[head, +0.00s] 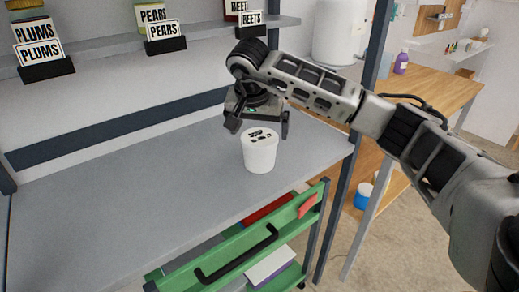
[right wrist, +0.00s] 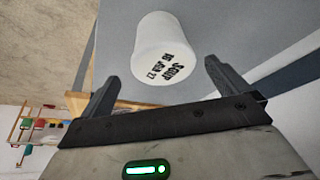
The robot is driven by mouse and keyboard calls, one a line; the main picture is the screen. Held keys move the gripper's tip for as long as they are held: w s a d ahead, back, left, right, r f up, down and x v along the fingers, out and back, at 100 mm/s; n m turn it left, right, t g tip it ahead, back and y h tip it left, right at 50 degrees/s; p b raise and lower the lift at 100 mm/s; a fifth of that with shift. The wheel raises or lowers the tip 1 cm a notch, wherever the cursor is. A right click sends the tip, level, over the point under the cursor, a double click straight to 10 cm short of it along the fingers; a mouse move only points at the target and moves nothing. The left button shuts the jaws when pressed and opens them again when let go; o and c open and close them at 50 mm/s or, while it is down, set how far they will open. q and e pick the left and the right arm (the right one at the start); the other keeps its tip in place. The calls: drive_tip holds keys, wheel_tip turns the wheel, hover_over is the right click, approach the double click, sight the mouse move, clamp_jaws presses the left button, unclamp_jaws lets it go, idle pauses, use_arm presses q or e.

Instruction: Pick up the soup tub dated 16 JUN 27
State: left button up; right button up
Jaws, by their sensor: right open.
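A white soup tub (head: 260,156) stands upright on the grey shelf, near its right front part. In the right wrist view the tub (right wrist: 160,35) shows black print on its lid that reads SOUP and what looks like 16 JUN 27. My right gripper (head: 257,127) is open and points down just above and behind the tub. In the right wrist view its two fingers (right wrist: 160,76) are spread, with the tub beyond them and nothing held between them. My left gripper is not in view.
An upper shelf (head: 108,45) carries labels for plums, pears and beets. A dark upright post (head: 345,190) stands right of the tub. A green cart (head: 245,243) with a black handle is below the shelf's front edge. The shelf left of the tub is bare.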

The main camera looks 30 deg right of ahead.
sight(259, 136)
drive_tip(key=shift+w+d+r+p+x, duration=0.1)
drive_tip(key=shift+w+p+x, duration=0.1)
drive_tip(key=shift+x, duration=0.7)
drive_tip(key=shift+w+d+r+p+x, duration=0.1)
drive_tip(key=shift+p+x, duration=0.05)
drive_tip(key=shift+x, duration=0.75)
drive_tip(key=shift+w+d+p+x, duration=0.1)
drive_tip(key=shift+w+p+x, duration=0.1)
drive_tip(key=shift+x, duration=0.7)
drive_tip(key=shift+r, duration=0.1)
drive_tip(key=c, duration=1.1)
